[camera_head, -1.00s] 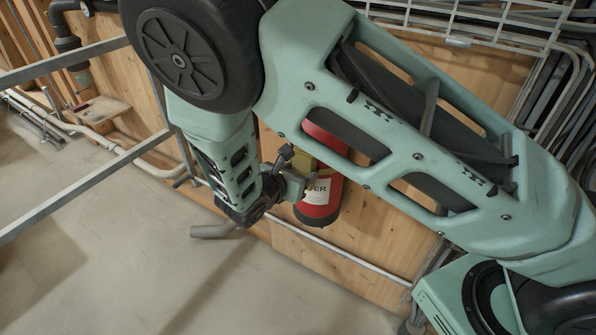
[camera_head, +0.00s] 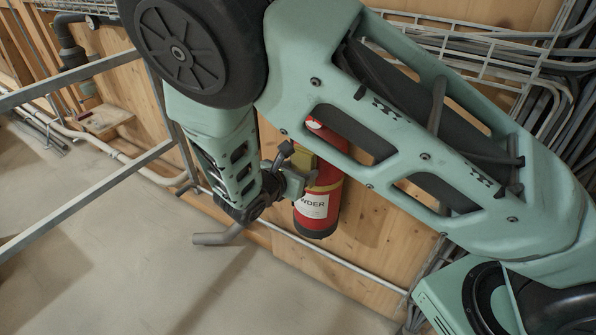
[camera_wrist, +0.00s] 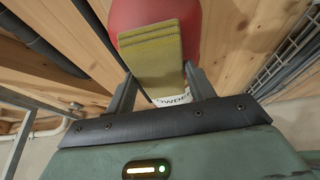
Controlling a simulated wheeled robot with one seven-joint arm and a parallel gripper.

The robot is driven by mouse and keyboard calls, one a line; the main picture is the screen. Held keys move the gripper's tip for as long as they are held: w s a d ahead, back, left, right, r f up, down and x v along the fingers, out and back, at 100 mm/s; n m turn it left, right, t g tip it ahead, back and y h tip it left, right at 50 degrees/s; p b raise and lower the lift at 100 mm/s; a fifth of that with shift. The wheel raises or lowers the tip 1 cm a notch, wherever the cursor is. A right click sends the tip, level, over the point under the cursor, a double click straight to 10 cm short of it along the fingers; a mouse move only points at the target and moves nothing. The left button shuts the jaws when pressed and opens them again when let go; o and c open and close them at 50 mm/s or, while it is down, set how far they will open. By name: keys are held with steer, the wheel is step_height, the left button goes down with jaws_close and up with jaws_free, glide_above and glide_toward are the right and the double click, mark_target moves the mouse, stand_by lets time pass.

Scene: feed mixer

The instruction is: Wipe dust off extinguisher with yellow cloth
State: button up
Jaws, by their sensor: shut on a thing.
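The red fire extinguisher (camera_head: 318,209) hangs upright at the wooden wall, with a white label and a dark base. My arm hides part of its upper body. In the wrist view the extinguisher (camera_wrist: 135,15) fills the top middle, beyond the gripper. The folded yellow cloth (camera_wrist: 155,58) is held between the fingers of my gripper (camera_wrist: 160,88), which is shut on it. The cloth lies in front of the red body and appears to touch it, above the label. In the head view my gripper (camera_head: 298,176) is at the extinguisher's left side, with the cloth (camera_head: 303,158) partly hidden. Dust cannot be made out.
Metal rails (camera_head: 90,190) stand at the left, and a thin pipe (camera_head: 335,262) runs low along the wall. A wire cable tray (camera_head: 450,45) and cables are at the upper right. The grey floor (camera_head: 130,270) at lower left is clear.

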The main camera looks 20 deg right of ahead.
step_height(320, 180, down, 7)
steer(key=b, duration=0.4)
stand_by(0.6)
steer(key=shift+s+a+r, duration=0.1)
steer(key=shift+s+a, duration=0.05)
steer(key=shift+s+a+p, duration=0.2)
steer(key=shift+s+a, duration=0.65)
steer(key=shift+a, duration=0.35)
steer(key=shift+s+a+p, duration=0.15)
steer(key=shift+s+a, duration=0.7)
steer(key=shift+a, duration=0.3)
steer(key=shift+a, duration=0.1)
steer(key=shift+s+a+p, duration=0.35)
steer(key=shift+s+a, duration=0.55)
steer(key=shift+a, duration=0.2)
